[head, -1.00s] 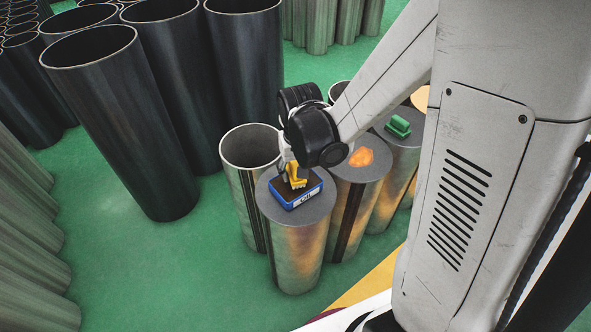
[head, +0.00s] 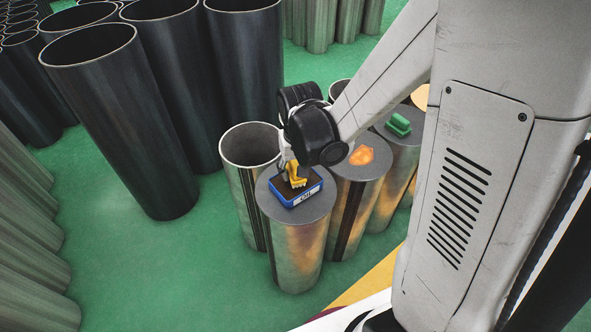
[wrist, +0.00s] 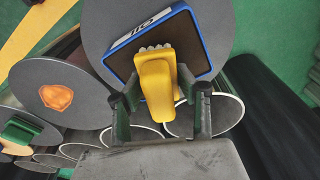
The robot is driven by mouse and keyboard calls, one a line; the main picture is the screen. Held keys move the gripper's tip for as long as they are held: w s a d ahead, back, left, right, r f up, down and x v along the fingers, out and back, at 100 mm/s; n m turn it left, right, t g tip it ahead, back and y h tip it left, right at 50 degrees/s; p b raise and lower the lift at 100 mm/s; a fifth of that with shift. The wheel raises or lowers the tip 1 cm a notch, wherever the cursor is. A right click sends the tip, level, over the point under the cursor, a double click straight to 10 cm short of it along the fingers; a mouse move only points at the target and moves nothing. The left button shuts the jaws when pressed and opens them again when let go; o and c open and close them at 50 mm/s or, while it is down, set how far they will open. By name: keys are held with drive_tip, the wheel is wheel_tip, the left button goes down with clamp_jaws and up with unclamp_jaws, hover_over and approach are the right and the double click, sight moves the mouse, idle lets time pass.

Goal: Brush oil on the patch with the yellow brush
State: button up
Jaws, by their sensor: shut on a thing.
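The yellow brush (wrist: 156,84) is held between the fingers of my gripper (wrist: 160,108) in the wrist view. Its bristle end is over the blue-rimmed oil tray (wrist: 208,42); I cannot tell whether the bristles touch the dark pad. The tray (head: 308,196) stands on a grey-topped cylinder in the head view, with the yellow brush (head: 293,176) over it. My gripper's fingers are mostly hidden there behind the wrist. The orange patch (head: 361,156) lies on the neighbouring grey cylinder top, to the right. It also shows at the left of the wrist view (wrist: 56,97).
A green object (head: 398,125) sits on another cylinder top further right. An open hollow cylinder (head: 250,146) stands just left of the tray's cylinder. Tall dark pipes (head: 115,130) stand at the back left. Green floor is clear at the front left.

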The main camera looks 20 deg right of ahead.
sight(295, 162)
drive_tip(key=shift+f+b, duration=0.4)
drive_tip(key=shift+b, duration=0.05)
idle(1.5)
drive_tip(key=shift+r+p, duration=2.6)
drive_tip(key=shift+r, duration=0.95)
drive_tip(key=shift+w, duration=0.1)
drive_tip(key=w+n+p, duration=0.1)
drive_tip(key=w+p, duration=0.5)
drive_tip(key=w, duration=0.1)
drive_tip(key=shift+w+f, duration=0.4)
drive_tip(key=shift+f, duration=0.05)
